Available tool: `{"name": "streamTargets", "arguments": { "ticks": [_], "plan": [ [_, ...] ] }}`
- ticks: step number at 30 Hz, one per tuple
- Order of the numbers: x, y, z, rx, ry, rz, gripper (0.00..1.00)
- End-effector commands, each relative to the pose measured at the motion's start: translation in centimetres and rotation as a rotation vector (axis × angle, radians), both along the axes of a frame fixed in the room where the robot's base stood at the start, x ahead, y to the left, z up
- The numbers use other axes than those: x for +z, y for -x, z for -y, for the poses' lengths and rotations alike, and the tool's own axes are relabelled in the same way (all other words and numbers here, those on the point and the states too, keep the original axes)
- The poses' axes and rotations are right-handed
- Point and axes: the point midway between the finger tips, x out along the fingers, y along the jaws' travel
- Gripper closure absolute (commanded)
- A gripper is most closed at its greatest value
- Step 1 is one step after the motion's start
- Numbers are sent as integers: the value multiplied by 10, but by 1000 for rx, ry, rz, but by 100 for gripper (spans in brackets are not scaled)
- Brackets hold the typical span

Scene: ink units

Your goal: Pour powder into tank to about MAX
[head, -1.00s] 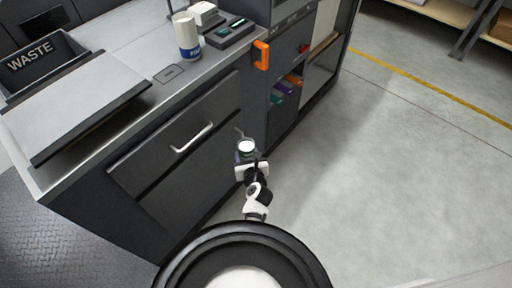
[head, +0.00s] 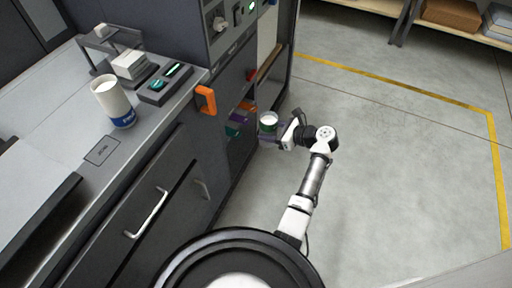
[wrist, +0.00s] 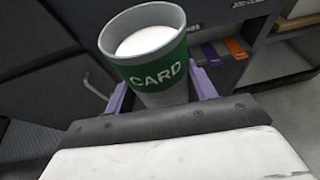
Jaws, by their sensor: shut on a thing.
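My gripper (head: 270,131) is shut on a grey cup with a green band (wrist: 155,67) marked "CARD". In the wrist view the cup is upright or nearly so, between two purple fingers, with white powder (wrist: 146,40) inside near its rim. In the head view the same cup (head: 268,121) is in front of the cabinet's open bay, right of the orange handle. On the counter stands another white cup with a blue band (head: 122,119). Coloured tabs, purple (wrist: 210,54) and orange (wrist: 236,48), show in the cabinet beyond the cup. I cannot make out a MAX mark.
The dark cabinet (head: 165,190) has an orange handle (head: 206,100) and a silver drawer handle (head: 147,214) sticking out. A small scale-like device (head: 166,83) is on the counter. Open concrete floor (head: 400,180) lies to the right.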

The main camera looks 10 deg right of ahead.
Motion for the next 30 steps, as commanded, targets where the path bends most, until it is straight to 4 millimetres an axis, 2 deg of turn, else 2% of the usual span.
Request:
{"name": "streamTargets", "arguments": {
  "ticks": [1, 3, 9, 17, 30],
  "plan": [
    [23, -1, 10, 55, 4, 6, 70],
    [46, 3, 18, 130, 3, 5, 70],
    [93, 15, 34, 283, 1, 1, 70],
    [112, 20, 36, 336, 0, -4, 70],
    [146, 8, 4, 291, 1, -3, 70]
  ]
}}
